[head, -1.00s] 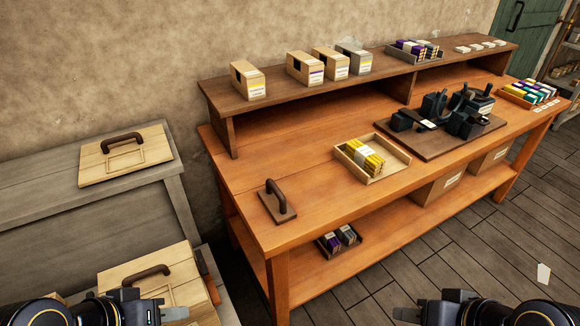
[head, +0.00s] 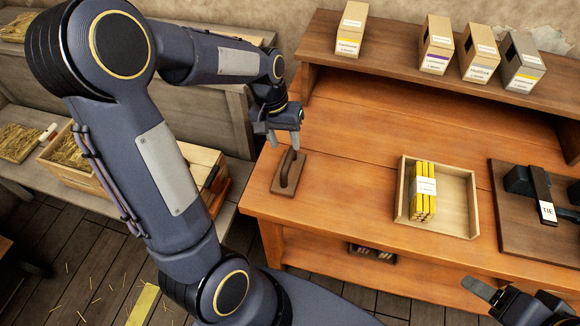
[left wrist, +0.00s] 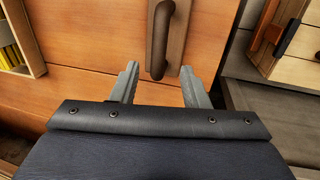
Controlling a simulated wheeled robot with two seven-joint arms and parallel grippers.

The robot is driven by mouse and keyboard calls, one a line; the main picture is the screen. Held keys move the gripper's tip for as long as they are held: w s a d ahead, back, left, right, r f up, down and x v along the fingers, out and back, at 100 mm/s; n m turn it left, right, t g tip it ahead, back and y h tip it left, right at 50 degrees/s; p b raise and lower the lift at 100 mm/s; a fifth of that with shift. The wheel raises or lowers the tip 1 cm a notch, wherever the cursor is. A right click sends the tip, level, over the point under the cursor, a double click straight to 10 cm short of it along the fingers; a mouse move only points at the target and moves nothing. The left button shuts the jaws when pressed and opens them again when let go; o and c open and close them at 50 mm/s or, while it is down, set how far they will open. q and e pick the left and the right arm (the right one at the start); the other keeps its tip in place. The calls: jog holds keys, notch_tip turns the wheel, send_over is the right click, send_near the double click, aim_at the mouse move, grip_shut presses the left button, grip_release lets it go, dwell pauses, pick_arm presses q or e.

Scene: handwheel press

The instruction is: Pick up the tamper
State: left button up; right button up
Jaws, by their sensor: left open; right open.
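The tamper (head: 290,173) is a flat brown wooden board with a dark arched handle. It lies on the left end of the orange workbench. My left gripper (head: 284,139) is open and above the tamper's far end, apart from it. In the left wrist view, the tamper's handle (left wrist: 160,42) lies ahead of the two fingers of my left gripper (left wrist: 160,84), roughly in line with the gap between them. My right gripper (head: 482,290) is partly in view at the lower right, empty and away from the tamper.
A wooden tray (head: 457,206) with yellow bundles stands right of the tamper. A dark press board (head: 510,225) lies farther right. A raised shelf (head: 400,75) with several boxes runs along the back. Bare bench surrounds the tamper.

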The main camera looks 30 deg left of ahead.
aim_at(289, 156)
pick_arm(q)
jog(key=f, duration=0.2)
jog(key=d+f, duration=0.1)
jog(key=f, duration=0.3)
jog(key=shift+d+f, duration=0.25)
jog(key=shift+f, duration=0.1)
jog(key=shift+p, duration=0.3)
grip_shut()
